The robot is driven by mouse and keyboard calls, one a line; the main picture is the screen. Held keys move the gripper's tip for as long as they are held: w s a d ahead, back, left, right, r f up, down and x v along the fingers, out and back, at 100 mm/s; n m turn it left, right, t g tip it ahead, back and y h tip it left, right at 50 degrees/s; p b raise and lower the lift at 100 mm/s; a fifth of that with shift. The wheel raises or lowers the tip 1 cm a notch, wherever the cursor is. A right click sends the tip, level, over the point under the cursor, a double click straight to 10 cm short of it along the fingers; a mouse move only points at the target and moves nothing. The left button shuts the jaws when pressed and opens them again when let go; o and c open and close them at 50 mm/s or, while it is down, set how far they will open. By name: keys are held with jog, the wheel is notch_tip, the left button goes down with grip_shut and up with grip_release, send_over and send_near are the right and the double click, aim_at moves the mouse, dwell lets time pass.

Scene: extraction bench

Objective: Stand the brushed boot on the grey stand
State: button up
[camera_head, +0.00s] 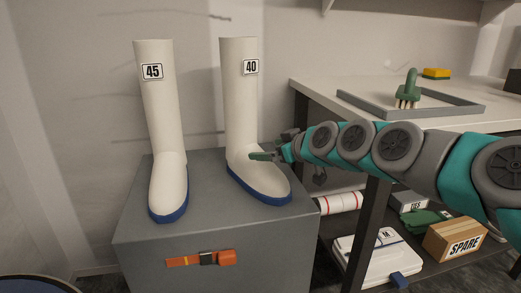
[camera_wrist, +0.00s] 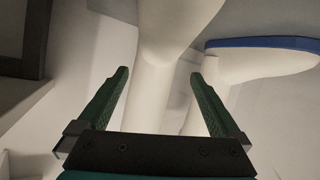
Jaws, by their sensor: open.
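Two white boots with blue soles stand upright on the grey box-shaped stand (camera_head: 150,250). The boot labelled 45 (camera_head: 167,140) is on the left, the boot labelled 40 (camera_head: 240,120) on the right. My gripper (camera_head: 262,156) is open at the right boot's ankle, and nothing is clamped in it. In the wrist view my gripper (camera_wrist: 158,85) has its two green fingers apart, with a white boot shaft (camera_wrist: 155,90) showing between and beyond them. Another boot with a blue sole (camera_wrist: 265,43) shows at the right there. Whether a finger touches the boot cannot be told.
A bench at right holds a grey tray (camera_head: 365,106) with a green-handled brush (camera_head: 408,90), and a yellow sponge (camera_head: 437,73). Below are a SPARE box (camera_head: 455,240), a white case (camera_head: 365,262) and a rolled white item (camera_head: 340,202). An orange strap (camera_head: 200,258) is on the stand's front.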

jog(key=shift+v, duration=0.95)
jog(key=s+d+f+m+g+h, duration=0.1)
jog(key=s+f+g+h, duration=0.15)
jog(key=s+f, duration=0.5)
jog(key=s+d+f+m+g+h, duration=0.1)
jog(key=s+f+g, duration=0.25)
jog(key=s, duration=0.75)
jog(key=s+d+f+m+g+h, duration=0.1)
jog(key=s+d+f+m+g, duration=0.1)
jog(key=s, duration=0.6)
jog(key=s+d+f+m+g+h, duration=0.2)
jog(key=s+d+f, duration=0.3)
jog(key=s, duration=0.3)
jog(key=s+d+f+m+g+h, duration=0.2)
jog(key=s+d, duration=0.3)
jog(key=s, duration=0.3)
jog(key=shift+s+d+f+m, duration=0.2)
jog(key=shift+d+f+m, duration=0.1)
jog(key=shift+f+m, duration=0.45)
jog(key=shift+r, duration=0.1)
notch_tip(320, 180, up, 5)
jog(key=p, duration=0.5)
